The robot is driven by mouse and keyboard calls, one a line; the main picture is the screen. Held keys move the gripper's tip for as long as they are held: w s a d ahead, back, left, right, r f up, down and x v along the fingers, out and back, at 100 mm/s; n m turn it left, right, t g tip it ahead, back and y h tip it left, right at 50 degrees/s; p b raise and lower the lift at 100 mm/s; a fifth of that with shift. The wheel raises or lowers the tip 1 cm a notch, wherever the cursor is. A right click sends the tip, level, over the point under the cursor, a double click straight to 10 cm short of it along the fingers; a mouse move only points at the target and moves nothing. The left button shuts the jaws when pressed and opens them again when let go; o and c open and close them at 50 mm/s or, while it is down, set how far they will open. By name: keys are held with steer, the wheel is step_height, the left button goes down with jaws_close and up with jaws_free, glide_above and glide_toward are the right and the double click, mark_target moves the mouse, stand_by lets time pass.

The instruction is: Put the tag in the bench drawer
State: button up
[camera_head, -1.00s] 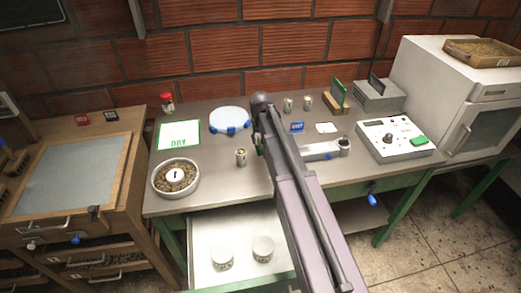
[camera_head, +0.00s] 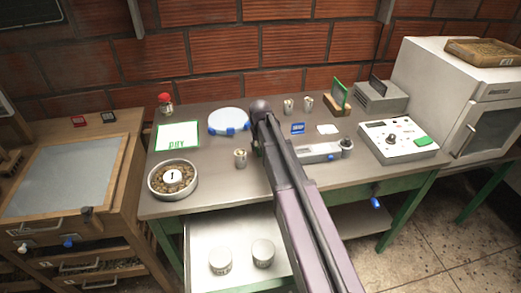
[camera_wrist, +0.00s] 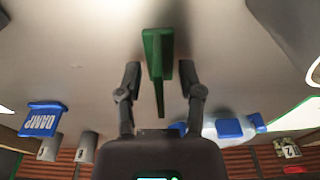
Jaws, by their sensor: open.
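A green tag (camera_wrist: 157,45) shows nearly edge-on in the wrist view, between the two fingers of my gripper (camera_wrist: 160,72). The fingers are open, with a gap on each side of the tag. In the head view my arm hides most of the gripper and the tag, just right of the small metal cup. The bench drawer (camera_head: 203,238) is pulled out below the bench top, at the lower middle of the head view. Two round, pale-lidded tins (camera_head: 220,260) (camera_head: 263,253) stand inside it.
On the bench (camera_head: 205,185) are a DRY card (camera_head: 178,136), a bowl of beans (camera_head: 173,180), a small metal cup (camera_head: 240,158), a blue tag (camera_head: 298,128) and a white meter (camera_head: 398,140). The bench top left of the arm has some clear room.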

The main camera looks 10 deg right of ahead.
jaws_close()
steer(key=shift+r, duration=0.2)
stand_by(0.4)
step_height(320, 180, up, 10)
steer(key=p, duration=1)
steer(key=shift+f, duration=0.2)
stand_by(0.3)
